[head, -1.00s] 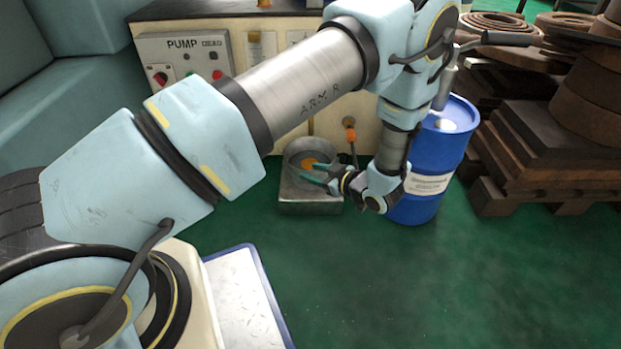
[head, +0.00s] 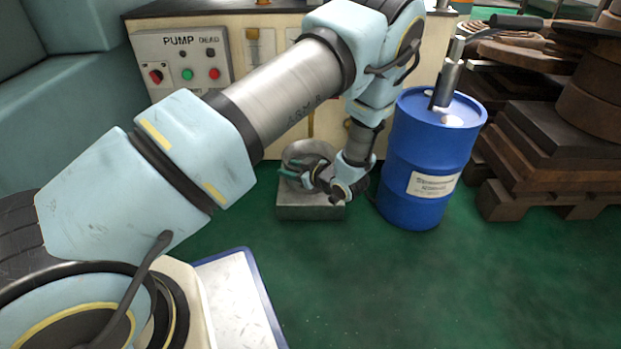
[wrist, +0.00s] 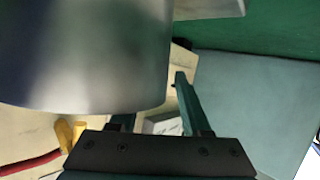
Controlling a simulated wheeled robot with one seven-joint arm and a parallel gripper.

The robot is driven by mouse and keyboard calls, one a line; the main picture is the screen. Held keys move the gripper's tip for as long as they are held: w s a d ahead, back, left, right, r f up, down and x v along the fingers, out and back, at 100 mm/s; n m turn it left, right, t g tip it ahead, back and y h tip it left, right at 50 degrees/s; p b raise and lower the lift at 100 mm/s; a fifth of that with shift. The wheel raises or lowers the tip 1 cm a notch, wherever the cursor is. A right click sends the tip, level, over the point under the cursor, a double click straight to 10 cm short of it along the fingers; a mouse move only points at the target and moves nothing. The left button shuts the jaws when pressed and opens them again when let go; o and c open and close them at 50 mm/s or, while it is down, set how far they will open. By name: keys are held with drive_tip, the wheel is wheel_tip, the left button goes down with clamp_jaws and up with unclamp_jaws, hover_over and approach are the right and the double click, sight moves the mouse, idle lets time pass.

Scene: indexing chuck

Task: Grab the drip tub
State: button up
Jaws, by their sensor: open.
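The drip tub (head: 300,150) is a round grey metal tub on a low metal block (head: 310,212) in front of the pump cabinet. My gripper (head: 302,172) is at the tub's near side and hides part of it. In the wrist view a large smooth metal curved wall, seemingly the tub (wrist: 90,60), fills the upper left. My gripper (wrist: 155,108) is open there; the left finger is mostly hidden behind that wall and the right finger shows beside it. I cannot tell whether either finger touches the tub.
A blue drum (head: 425,165) stands just right of the block, with a pump on top. The cream pump cabinet (head: 270,70) with its control panel (head: 185,65) is behind. Stacked brown wooden pieces (head: 545,150) are at the right. The green floor (head: 400,290) in front is clear.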

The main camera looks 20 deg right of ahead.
clamp_jaws()
idle(0.3)
idle(1.1)
